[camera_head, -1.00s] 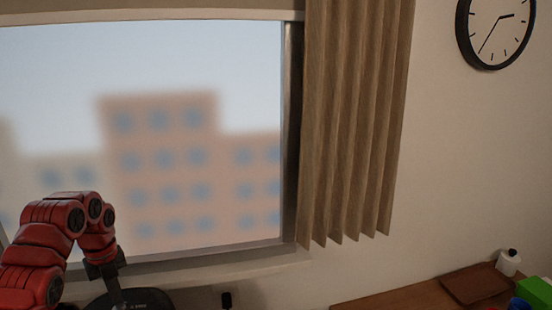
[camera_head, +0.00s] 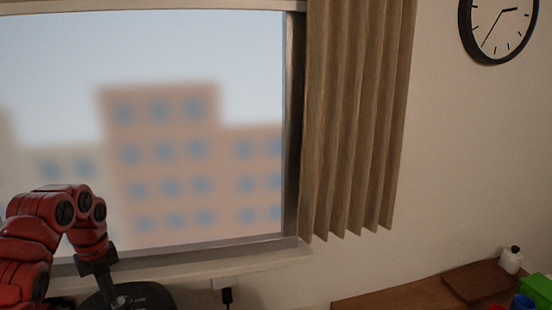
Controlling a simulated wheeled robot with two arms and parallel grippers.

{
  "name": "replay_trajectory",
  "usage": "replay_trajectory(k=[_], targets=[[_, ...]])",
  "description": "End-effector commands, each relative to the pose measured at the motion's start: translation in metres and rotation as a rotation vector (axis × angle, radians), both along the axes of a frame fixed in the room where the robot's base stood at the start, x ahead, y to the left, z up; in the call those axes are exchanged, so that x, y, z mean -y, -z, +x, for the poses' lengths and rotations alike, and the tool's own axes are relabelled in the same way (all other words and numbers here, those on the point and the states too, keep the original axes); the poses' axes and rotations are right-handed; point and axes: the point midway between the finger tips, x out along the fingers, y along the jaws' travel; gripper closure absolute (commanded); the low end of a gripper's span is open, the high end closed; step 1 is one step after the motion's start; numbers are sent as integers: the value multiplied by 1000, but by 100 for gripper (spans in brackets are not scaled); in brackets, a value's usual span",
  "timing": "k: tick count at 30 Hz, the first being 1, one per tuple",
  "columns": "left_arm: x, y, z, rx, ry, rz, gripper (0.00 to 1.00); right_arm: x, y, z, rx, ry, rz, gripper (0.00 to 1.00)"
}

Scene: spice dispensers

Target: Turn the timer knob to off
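My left arm is red and comes in from the left. Its dark wrist and gripper (camera_head: 107,285) point down at the lower left, below the window. A dark rounded thing (camera_head: 150,296) shows beside and behind the gripper at the bottom edge; I cannot tell what it is or whether the gripper touches it. The fingers are too dark to tell open from shut. No timer knob can be made out. My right gripper is not in view.
A window fills the left, with a brown curtain (camera_head: 355,120) at its right. A wall clock (camera_head: 498,25) hangs at top right. A plug (camera_head: 227,296) is on the wall. A wooden counter (camera_head: 400,298) at lower right holds a brown board (camera_head: 482,281), a white bottle (camera_head: 511,260) and a green box (camera_head: 537,290).

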Motion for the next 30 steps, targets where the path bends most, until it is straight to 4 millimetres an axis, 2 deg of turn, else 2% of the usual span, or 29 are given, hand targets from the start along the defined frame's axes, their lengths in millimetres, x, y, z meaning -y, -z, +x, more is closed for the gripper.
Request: replay_trajectory(k=[13,17,30], targets=[[-5,2,2,-4,3,-2,100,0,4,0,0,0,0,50],[-7,-3,3,-3,2,-1,100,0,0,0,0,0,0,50],[-7,-57,3,-2,1,-1,100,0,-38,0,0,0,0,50]])
